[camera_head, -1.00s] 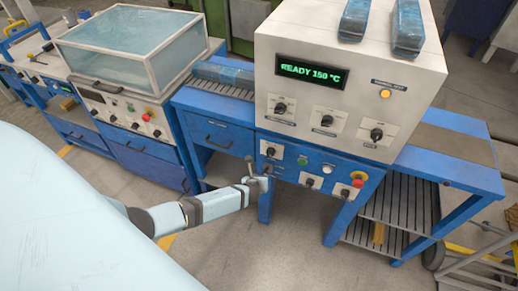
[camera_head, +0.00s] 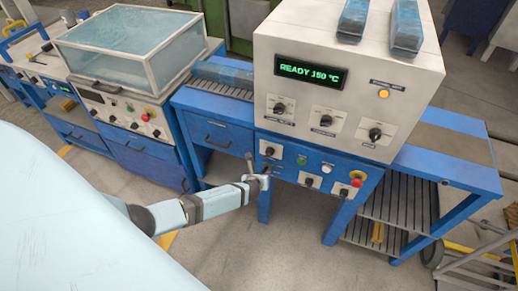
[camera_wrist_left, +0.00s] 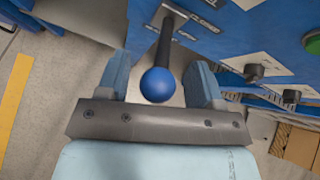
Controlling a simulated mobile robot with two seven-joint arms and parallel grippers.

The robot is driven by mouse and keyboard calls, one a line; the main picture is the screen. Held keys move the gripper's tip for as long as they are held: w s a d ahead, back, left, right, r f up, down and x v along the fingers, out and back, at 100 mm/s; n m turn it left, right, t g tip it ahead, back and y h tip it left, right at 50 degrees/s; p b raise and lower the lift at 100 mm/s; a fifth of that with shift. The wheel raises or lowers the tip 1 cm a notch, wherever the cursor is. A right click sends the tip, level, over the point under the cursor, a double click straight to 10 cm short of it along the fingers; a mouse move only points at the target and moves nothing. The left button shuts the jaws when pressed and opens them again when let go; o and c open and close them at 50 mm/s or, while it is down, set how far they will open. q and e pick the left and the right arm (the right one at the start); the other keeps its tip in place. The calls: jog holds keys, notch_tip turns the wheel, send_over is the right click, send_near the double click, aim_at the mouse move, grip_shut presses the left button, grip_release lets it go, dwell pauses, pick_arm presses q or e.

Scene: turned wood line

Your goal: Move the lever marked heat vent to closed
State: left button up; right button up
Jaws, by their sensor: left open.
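A lever with a dark shaft and a blue ball knob (camera_wrist_left: 157,85) sticks out from the blue front of the machine in the left wrist view. In the head view, its dark upright shaft (camera_head: 250,162) shows small at the left end of the lower control panel. My left gripper (camera_head: 262,179) is at the panel's lower left. It is open, with one finger on each side of the ball knob and visible gaps to it in the wrist view. The lettering on the plate (camera_wrist_left: 198,18) beside the lever is too small to read. My right gripper is out of view.
The blue panel also carries a green button (camera_head: 302,161), a red knob (camera_head: 357,179) and black switches. Above it stands a white oven box (camera_head: 285,30) with a display reading READY 150 °C. The floor (camera_head: 295,235) in front is clear.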

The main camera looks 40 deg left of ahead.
pick_arm(q)
jog(key=p+v, duration=0.1)
jog(key=v, duration=1.2)
jog(key=shift+s+r+p, duration=0.25)
jog(key=shift+r+p, duration=0.05)
jog(key=shift+p, duration=0.1)
jog(key=shift+d, duration=0.15)
jog(key=s+d+r+n+h, duration=0.1)
jog(key=s+d+n+h, duration=0.3)
jog(key=s+d+n, duration=0.6)
jog(key=s+d+r+n+h, duration=0.1)
jog(key=s+r+n, duration=0.2)
jog(key=n, duration=0.5)
jog(key=s+d+r+n+t+h, duration=0.1)
jog(key=s+d+r+n, duration=0.1)
jog(key=r+n, duration=0.3)
jog(key=s+n, duration=0.1)
jog(key=n, duration=0.2)
jog(key=shift+r+n+h, duration=0.25)
jog(key=shift+n+h, duration=0.05)
jog(key=shift+n, duration=0.1)
